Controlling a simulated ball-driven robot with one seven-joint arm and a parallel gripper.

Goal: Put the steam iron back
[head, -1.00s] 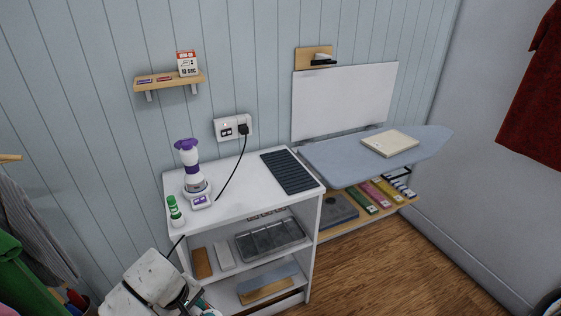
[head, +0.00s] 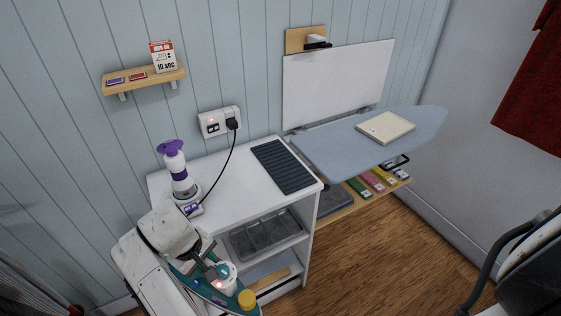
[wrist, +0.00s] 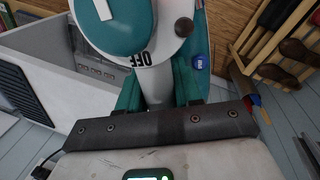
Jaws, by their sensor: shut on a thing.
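The steam iron (head: 187,285), teal and white, is held in front of the cabinet's left front. My gripper (head: 220,271) is shut on it, and my arm hides part of it. In the wrist view the iron (wrist: 128,88) fills the top middle, with a dial marked OFF, and my gripper's dark jaw bar (wrist: 160,128) lies across its handle. A dark ribbed mat (head: 283,166) lies bare on the white cabinet top (head: 233,180), at its right side. The iron is apart from the mat.
A purple-and-white bottle (head: 175,170) stands on a base at the cabinet top's left, partly behind my arm. A black cord (head: 223,168) runs up to the wall socket (head: 218,121). The ironing board (head: 350,145) at right carries a cream book (head: 386,127).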

